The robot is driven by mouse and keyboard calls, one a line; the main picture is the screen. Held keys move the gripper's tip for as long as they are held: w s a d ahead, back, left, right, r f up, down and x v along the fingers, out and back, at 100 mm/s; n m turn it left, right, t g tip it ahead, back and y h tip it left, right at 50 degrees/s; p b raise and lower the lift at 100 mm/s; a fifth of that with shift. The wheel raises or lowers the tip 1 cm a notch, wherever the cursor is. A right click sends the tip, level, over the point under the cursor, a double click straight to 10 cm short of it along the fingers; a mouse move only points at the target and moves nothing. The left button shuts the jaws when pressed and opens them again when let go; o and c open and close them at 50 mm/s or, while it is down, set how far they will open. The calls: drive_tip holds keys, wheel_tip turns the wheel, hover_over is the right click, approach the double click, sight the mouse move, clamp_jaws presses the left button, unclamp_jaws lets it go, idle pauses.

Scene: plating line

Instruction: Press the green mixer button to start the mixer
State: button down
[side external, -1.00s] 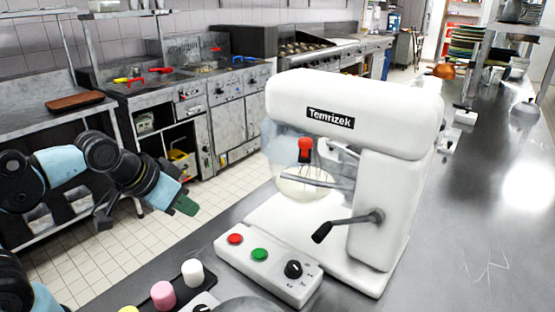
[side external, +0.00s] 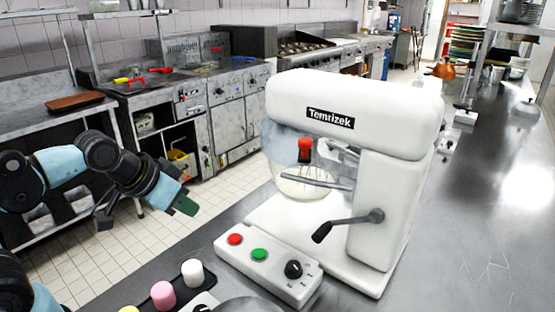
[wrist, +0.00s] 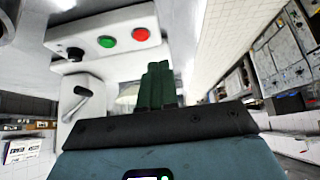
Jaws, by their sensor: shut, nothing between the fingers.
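The green mixer button (side external: 259,255) sits on the white control panel at the front of the white mixer (side external: 335,100), between a red button (side external: 235,239) and a black knob (side external: 293,269). In the wrist view the green button (wrist: 106,41) shows at the upper left, beside the red button (wrist: 140,34). My gripper (side external: 187,206) is to the left of the panel in the side view, apart from the buttons. In the wrist view its green fingers (wrist: 159,85) are together with nothing between them.
A black lever (side external: 345,226) sticks out from the mixer's side. Pink (side external: 163,294) and white (side external: 193,272) cylinders stand on the counter left of the panel. A bowl (side external: 305,183) sits under the mixer head.

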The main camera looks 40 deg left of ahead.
idle(0.4)
drive_tip(key=r+m+t+y, duration=0.1)
drive_tip(key=m+t, duration=0.1)
drive_tip(key=m, duration=0.6)
hover_over(257, 256)
drive_tip(key=shift+d, duration=0.1)
drive_tip(key=shift+f, duration=4.35)
drive_tip(key=shift+f, duration=0.2)
drive_tip(key=shift+f, duration=0.25)
